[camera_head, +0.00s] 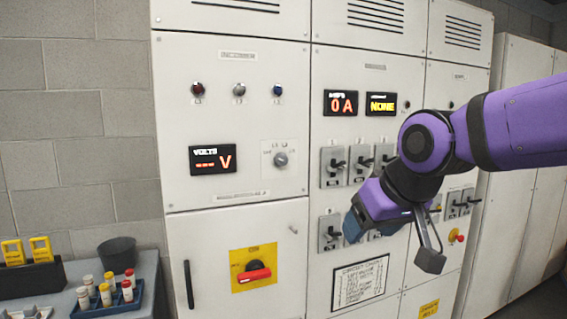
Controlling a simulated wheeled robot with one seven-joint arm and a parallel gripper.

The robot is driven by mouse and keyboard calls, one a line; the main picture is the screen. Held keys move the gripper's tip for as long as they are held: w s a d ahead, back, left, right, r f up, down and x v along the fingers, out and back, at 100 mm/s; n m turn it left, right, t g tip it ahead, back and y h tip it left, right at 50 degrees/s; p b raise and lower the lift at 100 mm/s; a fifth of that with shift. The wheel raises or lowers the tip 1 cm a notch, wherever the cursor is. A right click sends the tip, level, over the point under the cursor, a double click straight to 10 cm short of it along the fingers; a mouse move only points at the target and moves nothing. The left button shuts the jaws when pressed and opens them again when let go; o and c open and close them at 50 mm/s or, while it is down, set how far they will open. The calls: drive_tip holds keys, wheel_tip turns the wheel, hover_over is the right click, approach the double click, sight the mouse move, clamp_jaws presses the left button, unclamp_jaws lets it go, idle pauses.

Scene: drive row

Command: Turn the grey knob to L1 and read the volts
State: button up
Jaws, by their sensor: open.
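The grey knob (281,159) is a small round selector on a light plate in the upper left cabinet door. Its marks are too small to read, so I cannot tell its position. The volts display (213,160) to its left is lit and shows "VOLTS" with dashes and a V, no number. My gripper (392,246) is at the end of the purple arm, right of and below the knob, in front of the middle cabinet's lower switches. It is open, with nothing seen between its fingers.
A red handle on a yellow plate (254,269) sits below the knob. Several black-handled switches (333,167) fill the middle panel, partly behind my arm. Amps display (341,103) reads 0 A. A table (72,300) with vials and a dark cup (117,255) stands at lower left.

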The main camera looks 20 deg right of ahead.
drive_tip(key=w+d+m+t+h, duration=0.2)
drive_tip(key=w+t, duration=0.5)
drive_tip(key=w, duration=1.7)
drive_tip(key=t, duration=0.8)
approach(283, 161)
drive_tip(key=shift+n, duration=0.4)
drive_tip(key=x, duration=0.9)
drive_tip(key=shift+w+d, duration=0.1)
drive_tip(key=shift+w, duration=0.15)
drive_tip(key=c, duration=0.9)
